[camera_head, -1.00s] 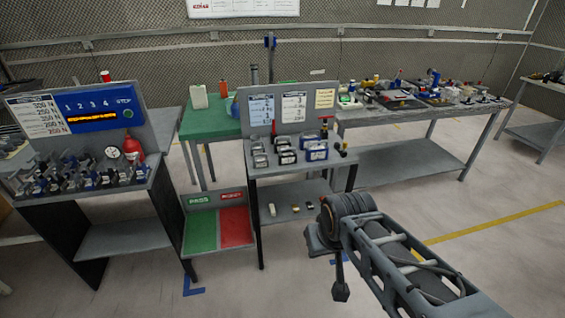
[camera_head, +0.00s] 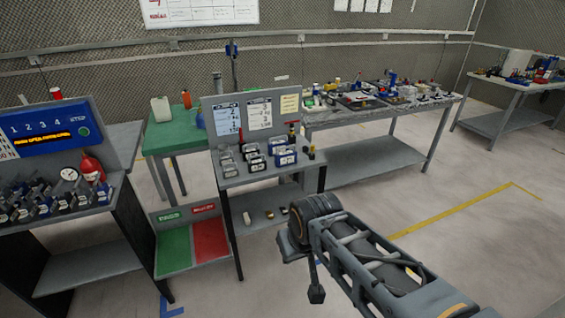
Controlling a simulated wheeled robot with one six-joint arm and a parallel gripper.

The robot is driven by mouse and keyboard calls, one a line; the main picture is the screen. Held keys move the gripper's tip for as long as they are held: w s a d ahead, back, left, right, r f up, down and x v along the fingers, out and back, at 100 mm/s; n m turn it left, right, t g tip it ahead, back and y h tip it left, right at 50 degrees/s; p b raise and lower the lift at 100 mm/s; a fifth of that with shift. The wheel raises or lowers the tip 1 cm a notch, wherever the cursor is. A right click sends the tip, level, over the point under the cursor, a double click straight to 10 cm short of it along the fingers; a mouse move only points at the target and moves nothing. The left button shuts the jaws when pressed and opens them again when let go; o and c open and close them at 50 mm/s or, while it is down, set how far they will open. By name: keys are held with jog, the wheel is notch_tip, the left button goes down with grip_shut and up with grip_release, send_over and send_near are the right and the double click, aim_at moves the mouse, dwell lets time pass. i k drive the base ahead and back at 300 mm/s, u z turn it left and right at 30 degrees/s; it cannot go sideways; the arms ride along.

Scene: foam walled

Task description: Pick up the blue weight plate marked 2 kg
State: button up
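Several small weights stand in rows on the small grey bench (camera_head: 233,182) in the middle of the head view. Blue-sided pieces (camera_head: 287,159) stand in the right row, with dark and grey pieces to their left. Their markings are too small to read, so I cannot tell which one is 2 kg. My gripper (camera_head: 316,294) seems to be the dark end hanging below my arm's joint, in front of and below the bench. It is apart from the weights. Its fingers cannot be made out.
A bench with a blue panel (camera_head: 45,128) stands at left. Green and red PASS/REJECT trays (camera_head: 191,245) sit low beside the weights bench. A green table (camera_head: 160,141) stands behind, and a long cluttered bench (camera_head: 385,119) at right. The floor at right is open, with a yellow line.

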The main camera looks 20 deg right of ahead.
aim_at(287, 158)
jog(key=k, duration=0.6)
jog(key=z, duration=0.4)
jog(key=i, duration=1.6)
jog(key=u, duration=1.15)
jog(key=i, duration=0.45)
jog(key=u, duration=0.5)
